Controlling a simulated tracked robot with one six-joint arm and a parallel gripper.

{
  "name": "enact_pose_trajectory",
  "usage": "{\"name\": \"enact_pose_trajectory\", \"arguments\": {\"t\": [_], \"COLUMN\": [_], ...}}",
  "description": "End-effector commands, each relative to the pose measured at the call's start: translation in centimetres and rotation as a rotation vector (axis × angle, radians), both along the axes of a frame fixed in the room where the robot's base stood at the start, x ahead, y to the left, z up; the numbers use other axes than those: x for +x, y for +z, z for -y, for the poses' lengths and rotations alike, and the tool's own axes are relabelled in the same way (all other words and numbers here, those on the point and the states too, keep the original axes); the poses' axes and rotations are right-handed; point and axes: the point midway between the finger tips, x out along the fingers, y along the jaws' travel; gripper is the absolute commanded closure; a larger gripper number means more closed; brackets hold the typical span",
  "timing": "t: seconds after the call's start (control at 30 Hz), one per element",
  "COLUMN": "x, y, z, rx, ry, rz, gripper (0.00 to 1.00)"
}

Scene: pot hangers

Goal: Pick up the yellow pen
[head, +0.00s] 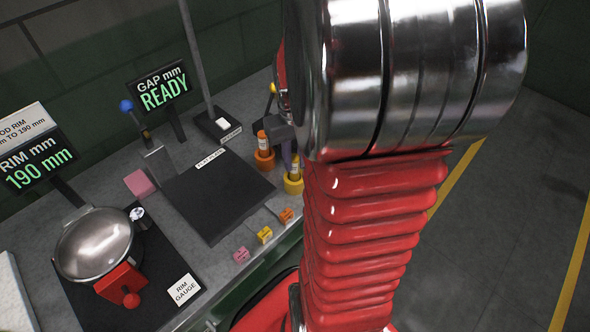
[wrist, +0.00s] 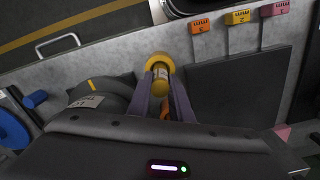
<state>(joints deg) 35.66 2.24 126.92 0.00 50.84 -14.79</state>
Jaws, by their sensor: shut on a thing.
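The yellow pen (wrist: 160,82) shows in the wrist view as a short upright cylinder with a pale yellow label, between the two grey-purple fingers of my gripper (wrist: 160,73). The fingers are shut on it. Its far end is at a yellow ring-shaped holder (wrist: 158,59); I cannot tell whether it still sits inside. In the head view the yellow holder (head: 293,185) stands at the bench's right edge, with my gripper (head: 288,152) just above it, largely hidden by my red arm.
An orange holder with an orange bottle-like pen (head: 264,150) stands close by, behind left. A black plate (head: 218,195) lies mid-bench, with orange, yellow and pink tags (head: 265,235) along the front edge. A pot (head: 94,243) sits left on the rim gauge. A post base (head: 217,126) stands behind.

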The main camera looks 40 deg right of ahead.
Motion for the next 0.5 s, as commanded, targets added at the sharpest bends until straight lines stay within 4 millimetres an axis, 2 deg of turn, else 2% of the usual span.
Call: {"name": "enact_pose_trajectory", "arguments": {"t": [0.27,0.5], "x": [0.1,0.1], "y": [0.6,3.7], "z": [0.0,0.1], "rx": [-0.002,-0.003], "ry": [0.000,0.000], "rz": [0.002,0.004], "gripper": [1.00,1.00]}}
